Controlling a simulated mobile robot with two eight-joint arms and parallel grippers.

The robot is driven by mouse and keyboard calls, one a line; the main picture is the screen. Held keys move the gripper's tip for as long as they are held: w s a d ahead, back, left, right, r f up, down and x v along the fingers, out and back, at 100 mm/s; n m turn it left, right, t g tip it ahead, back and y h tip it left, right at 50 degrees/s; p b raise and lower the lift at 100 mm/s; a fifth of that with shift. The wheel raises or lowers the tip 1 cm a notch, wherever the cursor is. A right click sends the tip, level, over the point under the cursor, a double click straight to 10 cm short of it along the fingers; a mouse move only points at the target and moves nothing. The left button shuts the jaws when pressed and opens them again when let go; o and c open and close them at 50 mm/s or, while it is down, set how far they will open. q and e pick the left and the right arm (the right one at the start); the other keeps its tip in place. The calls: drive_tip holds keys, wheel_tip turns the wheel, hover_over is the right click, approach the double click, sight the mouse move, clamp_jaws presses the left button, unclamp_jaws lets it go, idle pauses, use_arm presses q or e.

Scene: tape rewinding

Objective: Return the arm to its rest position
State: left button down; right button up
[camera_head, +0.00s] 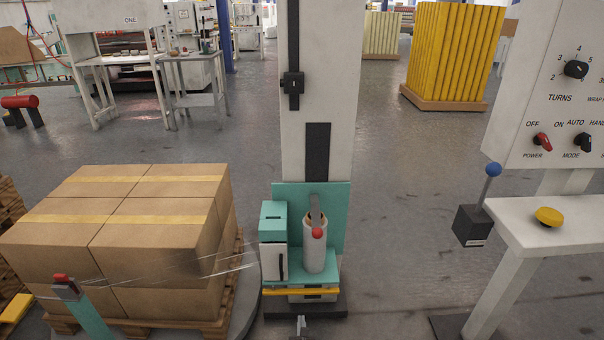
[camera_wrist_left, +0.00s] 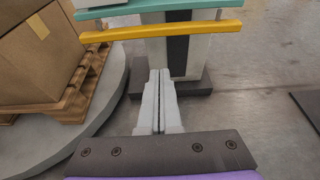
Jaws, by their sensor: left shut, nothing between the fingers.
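The tip of my left gripper (camera_head: 301,324) shows at the bottom edge of the head view, just in front of the wrapping machine's column base. In the left wrist view my left gripper (camera_wrist_left: 158,75) has its two grey fingers pressed together with nothing between them. The fingers point at the foot of the column, below the yellow bar (camera_wrist_left: 160,32) of the film carriage. That yellow bar also shows in the head view (camera_head: 301,292). The gripper appears apart from the bar. The rest of my left arm is out of view. My right gripper is not in view.
Cardboard boxes (camera_head: 128,215) stand on a pallet at left, with clear film stretched toward the white film roll (camera_head: 315,247) on the teal carriage (camera_head: 336,210). A red-tipped teal post (camera_head: 82,308) stands front left. A control panel (camera_head: 553,95) and white shelf (camera_head: 545,225) are at right. Floor between is clear.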

use_arm(q)
drive_tip(key=s+a+r+n+g+y, duration=0.1)
drive_tip(key=s+a+r+n+g, duration=0.1)
drive_tip(key=s+a+r+n, duration=0.35)
drive_tip(key=s+a+r+n+g+y, duration=0.1)
drive_tip(key=s+a+r+n, duration=0.1)
drive_tip(key=a+r+n, duration=0.45)
drive_tip(key=s+a+r+n+g+y, duration=0.1)
drive_tip(key=s+a+r+n+g, duration=0.2)
drive_tip(key=r+n, duration=0.5)
drive_tip(key=s+a+r+n+g+h, duration=0.1)
drive_tip(key=s+r+n+g+h, duration=0.1)
drive_tip(key=s+n, duration=0.95)
drive_tip(key=s+a+r+n+g+h, duration=0.15)
drive_tip(key=s+n, duration=0.25)
drive_tip(key=s, duration=1.4)
wheel_tip(320, 180, up, 26)
drive_tip(key=w+p, duration=0.2)
drive_tip(key=p, duration=2)
drive_tip(key=shift+r+t+p, duration=0.2)
drive_tip(key=shift+t+p, duration=0.2)
drive_tip(key=shift+t, duration=0.05)
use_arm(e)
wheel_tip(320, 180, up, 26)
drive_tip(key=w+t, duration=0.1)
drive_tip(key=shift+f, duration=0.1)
